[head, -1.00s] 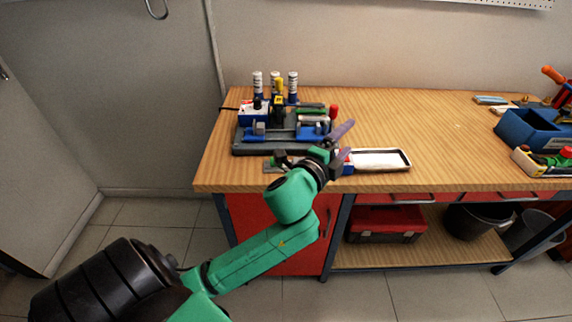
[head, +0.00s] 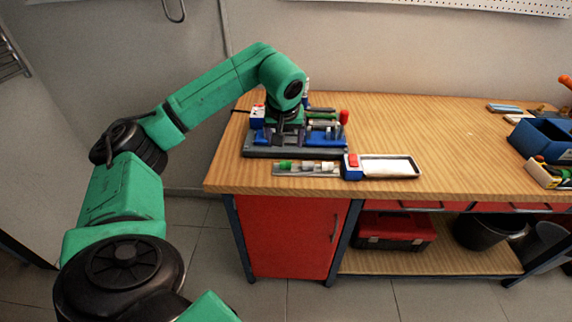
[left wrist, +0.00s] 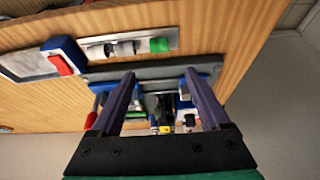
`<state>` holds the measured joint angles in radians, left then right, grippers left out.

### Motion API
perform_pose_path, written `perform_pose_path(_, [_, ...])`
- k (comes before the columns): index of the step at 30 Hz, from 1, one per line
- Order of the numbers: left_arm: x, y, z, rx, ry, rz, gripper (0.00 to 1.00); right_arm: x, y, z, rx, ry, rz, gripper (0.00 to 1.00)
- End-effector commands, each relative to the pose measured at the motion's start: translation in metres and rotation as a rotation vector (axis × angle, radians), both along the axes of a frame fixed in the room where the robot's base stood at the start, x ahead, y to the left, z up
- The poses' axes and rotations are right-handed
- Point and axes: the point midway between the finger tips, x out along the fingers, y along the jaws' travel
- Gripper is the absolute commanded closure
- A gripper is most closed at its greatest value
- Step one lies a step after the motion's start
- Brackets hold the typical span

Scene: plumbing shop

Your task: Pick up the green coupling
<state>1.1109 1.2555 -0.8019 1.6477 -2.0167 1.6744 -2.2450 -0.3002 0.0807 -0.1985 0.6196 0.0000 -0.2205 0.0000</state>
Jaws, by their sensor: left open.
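The green coupling (head: 285,166) lies at the left end of a small grey tray (head: 264,171) near the bench's front edge, in a row with pale and grey fittings. The left wrist view also shows the green coupling (left wrist: 159,45), at the right end of the row on the tray (left wrist: 173,33). My left gripper (left wrist: 160,75) is open, with nothing between its fingers. It points down over the grey-and-blue fixture behind the tray, apart from the coupling. In the head view my arm hides much of the fixture, and the fingertips are hard to make out. My right gripper is not seen.
A red-and-blue block (head: 352,167) and a metal tray with a white pad (head: 391,168) lie to the right. The bench top (head: 430,125) beyond is clear.

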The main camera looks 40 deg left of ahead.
Motion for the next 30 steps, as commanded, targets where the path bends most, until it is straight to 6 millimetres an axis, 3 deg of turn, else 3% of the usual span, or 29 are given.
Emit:
perform_pose_path(3, [0.008, 0.007, -0.027, -0.001, 0.006, 0.001, 0.20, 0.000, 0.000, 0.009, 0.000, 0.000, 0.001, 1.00])
perform_pose_path(11, [0.018, 0.014, -0.063, -0.003, 0.002, 0.000, 0.20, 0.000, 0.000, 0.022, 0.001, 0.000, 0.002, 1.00])
perform_pose_path(15, [0.024, 0.018, -0.090, -0.006, 0.001, -0.001, 0.20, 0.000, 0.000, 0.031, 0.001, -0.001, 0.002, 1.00])
perform_pose_path(23, [0.027, 0.021, -0.100, -0.004, -0.003, -0.002, 0.20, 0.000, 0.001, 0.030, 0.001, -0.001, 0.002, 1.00])
perform_pose_path(29, [0.027, 0.020, -0.099, -0.004, -0.003, -0.002, 0.93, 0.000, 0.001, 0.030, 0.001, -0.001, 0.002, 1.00])
perform_pose_path(30, [0.027, 0.020, -0.099, -0.004, -0.003, -0.002, 1.00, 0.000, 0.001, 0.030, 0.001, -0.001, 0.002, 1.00])
